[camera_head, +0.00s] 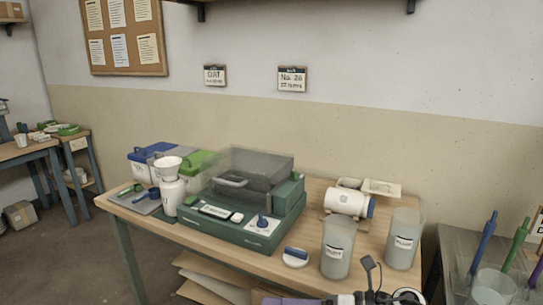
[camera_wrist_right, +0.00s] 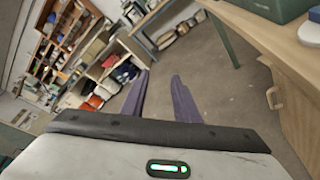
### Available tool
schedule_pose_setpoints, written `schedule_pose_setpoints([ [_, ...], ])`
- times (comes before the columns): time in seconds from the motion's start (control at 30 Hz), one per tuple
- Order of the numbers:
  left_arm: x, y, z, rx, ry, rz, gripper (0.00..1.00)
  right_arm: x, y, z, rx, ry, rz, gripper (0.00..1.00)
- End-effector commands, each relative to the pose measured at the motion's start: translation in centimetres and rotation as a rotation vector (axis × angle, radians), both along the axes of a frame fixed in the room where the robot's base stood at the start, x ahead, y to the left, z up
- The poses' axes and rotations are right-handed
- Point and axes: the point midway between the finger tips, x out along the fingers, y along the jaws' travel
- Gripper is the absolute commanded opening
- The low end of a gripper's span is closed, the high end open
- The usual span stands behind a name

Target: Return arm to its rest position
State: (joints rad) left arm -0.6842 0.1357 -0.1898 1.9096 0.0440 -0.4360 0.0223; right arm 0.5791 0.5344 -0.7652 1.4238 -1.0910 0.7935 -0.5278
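My right gripper (camera_head: 300,300) shows at the bottom edge of the head view, in front of the wooden table's (camera_head: 215,245) near edge, partly cut off by the frame. In the right wrist view its two purple fingers (camera_wrist_right: 160,98) stand apart with nothing between them, and bare floor shows beyond. The table's edge and leg are to the right of the fingers in that view. My left gripper is in neither view.
On the table are two grey buckets (camera_head: 338,248) (camera_head: 404,240), a blue-and-white brush (camera_head: 295,257), a white jar mill (camera_head: 347,202), a green balance (camera_head: 225,226) and lidded bins (camera_head: 150,158). A grey side table (camera_head: 455,272) stands right. Wrist view shows shelves (camera_wrist_right: 100,70) beyond open floor.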

Motion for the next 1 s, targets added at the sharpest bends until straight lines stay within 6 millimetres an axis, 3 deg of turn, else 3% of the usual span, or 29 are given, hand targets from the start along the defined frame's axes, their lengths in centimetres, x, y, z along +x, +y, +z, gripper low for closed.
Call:
schedule_pose_setpoints([
  [0.07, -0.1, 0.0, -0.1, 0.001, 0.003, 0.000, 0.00, -1.1, 1.4, 0.1, 0.220, 0.181, -0.129, 0.28],
  [0.17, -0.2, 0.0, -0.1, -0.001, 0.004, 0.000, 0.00, -1.4, 0.8, -0.3, 0.470, 0.425, -0.316, 0.28],
  [0.27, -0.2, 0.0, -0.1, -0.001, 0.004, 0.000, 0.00, -1.8, -1.4, -2.5, 0.700, 0.690, -0.519, 0.28],
  [0.37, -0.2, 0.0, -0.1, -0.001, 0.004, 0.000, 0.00, -3.1, -4.6, -6.4, 0.906, 0.968, -0.740, 0.28],
  [0.47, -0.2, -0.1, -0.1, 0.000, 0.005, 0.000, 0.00, -6.2, -8.2, -11.8, 1.093, 1.252, -0.978, 0.28],
  [0.6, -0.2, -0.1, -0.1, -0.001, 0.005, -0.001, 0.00, -12.7, -12.0, -18.8, 1.291, 1.591, -1.284, 0.28],
  [0.7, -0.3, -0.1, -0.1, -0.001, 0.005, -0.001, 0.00, -17.3, -13.6, -22.3, 1.383, 1.764, -1.456, 0.28],
  [0.83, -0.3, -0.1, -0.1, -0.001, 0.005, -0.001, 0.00, -21.8, -14.5, -24.8, 1.455, 1.908, -1.604, 0.28],
  [1.0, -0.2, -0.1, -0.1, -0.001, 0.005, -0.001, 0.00, -23.9, -14.8, -25.7, 1.487, 1.973, -1.671, 0.28],
])
